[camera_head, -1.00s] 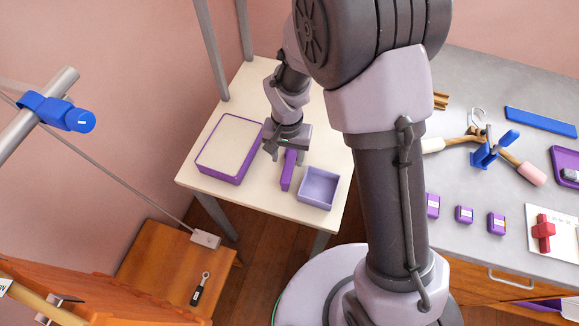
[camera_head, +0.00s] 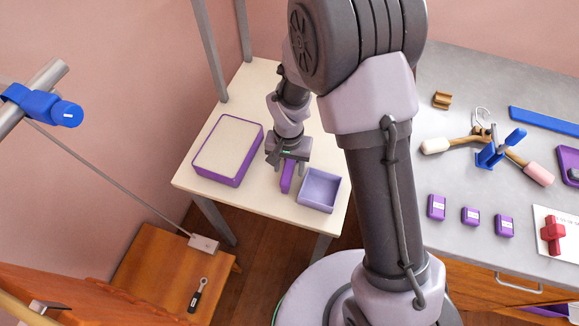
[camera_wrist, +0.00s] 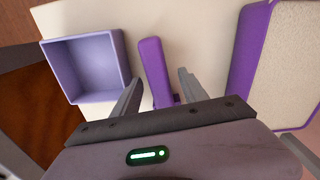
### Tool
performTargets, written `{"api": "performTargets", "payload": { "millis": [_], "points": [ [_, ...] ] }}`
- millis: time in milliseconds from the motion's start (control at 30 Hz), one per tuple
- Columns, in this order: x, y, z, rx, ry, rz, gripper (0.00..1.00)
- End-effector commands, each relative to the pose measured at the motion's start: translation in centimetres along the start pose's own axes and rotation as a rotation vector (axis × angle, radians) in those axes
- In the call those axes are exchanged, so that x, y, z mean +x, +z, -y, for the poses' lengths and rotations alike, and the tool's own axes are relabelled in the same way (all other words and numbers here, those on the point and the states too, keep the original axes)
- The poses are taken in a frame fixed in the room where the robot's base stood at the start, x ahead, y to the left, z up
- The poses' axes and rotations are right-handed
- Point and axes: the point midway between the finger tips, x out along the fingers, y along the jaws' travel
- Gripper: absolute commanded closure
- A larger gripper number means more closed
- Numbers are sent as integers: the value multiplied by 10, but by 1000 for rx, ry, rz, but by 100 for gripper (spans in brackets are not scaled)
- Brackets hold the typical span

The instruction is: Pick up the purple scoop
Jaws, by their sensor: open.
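The purple scoop (camera_head: 287,178) is on the cream table, between a shallow purple-rimmed tray and a lilac box. Its long flat purple part also shows in the wrist view (camera_wrist: 156,70). My gripper (camera_head: 287,160) is above the scoop's far end. In the wrist view my gripper (camera_wrist: 160,90) is open, with one finger on each side of the scoop and a gap visible on both sides.
The lilac box (camera_head: 318,205) is empty, close right of the scoop. The tray (camera_head: 207,173) with pale filling is left. The cream table (camera_head: 250,203) has a post at its back. A grey worktop (camera_head: 460,90) holding several items is right, and a wooden stool (camera_head: 150,270) is at lower left.

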Motion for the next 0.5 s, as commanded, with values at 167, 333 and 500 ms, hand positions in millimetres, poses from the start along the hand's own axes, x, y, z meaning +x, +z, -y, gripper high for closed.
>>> {"api": "performTargets", "payload": {
  "millis": [167, 333, 500],
  "points": [
    [1, 0, 0, 0, 0, 0, 49],
    [1, 0, 0, 0, 0, 0, 57],
    [1, 0, 0, 0, 0, 0, 90]
  ]
}}
